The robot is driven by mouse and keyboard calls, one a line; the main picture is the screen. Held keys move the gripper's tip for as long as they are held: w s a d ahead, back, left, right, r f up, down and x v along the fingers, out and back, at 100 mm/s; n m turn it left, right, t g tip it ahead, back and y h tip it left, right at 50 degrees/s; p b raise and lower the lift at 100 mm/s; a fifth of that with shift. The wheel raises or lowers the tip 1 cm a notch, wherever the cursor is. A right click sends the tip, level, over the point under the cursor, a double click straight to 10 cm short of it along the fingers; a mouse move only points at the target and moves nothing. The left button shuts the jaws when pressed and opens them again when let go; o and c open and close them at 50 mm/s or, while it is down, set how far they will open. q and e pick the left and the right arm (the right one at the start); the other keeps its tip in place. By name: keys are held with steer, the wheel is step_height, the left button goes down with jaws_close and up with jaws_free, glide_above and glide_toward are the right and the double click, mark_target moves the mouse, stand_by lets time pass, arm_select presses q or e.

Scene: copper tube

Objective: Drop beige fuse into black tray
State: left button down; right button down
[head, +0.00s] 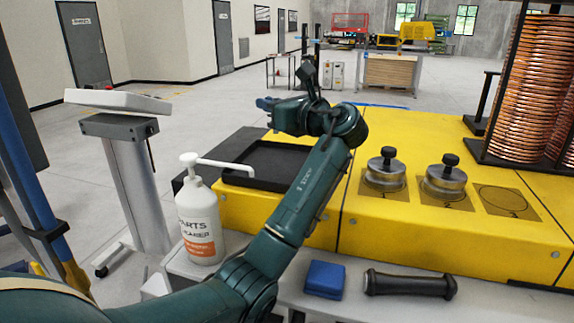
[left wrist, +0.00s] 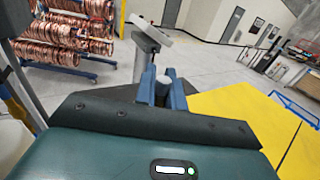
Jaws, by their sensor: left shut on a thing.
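The black tray (head: 262,168) is set in the left end of the yellow machine top in the head view. It looks empty where it shows; my left arm covers its right part. My left gripper (head: 265,104) is raised above and beyond the tray, its blue fingers pointing left. My right gripper is not in view.
A white pump bottle (head: 198,222) stands left of the tray. A grey stand (head: 135,170) is behind it. Two silver weights (head: 385,172) sit on the yellow top (head: 400,220). A blue block (head: 324,279) and a black handle (head: 410,284) lie in front. Copper coils (head: 525,80) rise at right.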

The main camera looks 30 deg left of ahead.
arm_select(q)
steer(key=shift+f, duration=2.1)
steer(key=c, duration=1.4)
jaws_free()
steer(key=b+v, duration=0.2)
steer(key=v, duration=1.1)
steer(key=shift+b, duration=0.4)
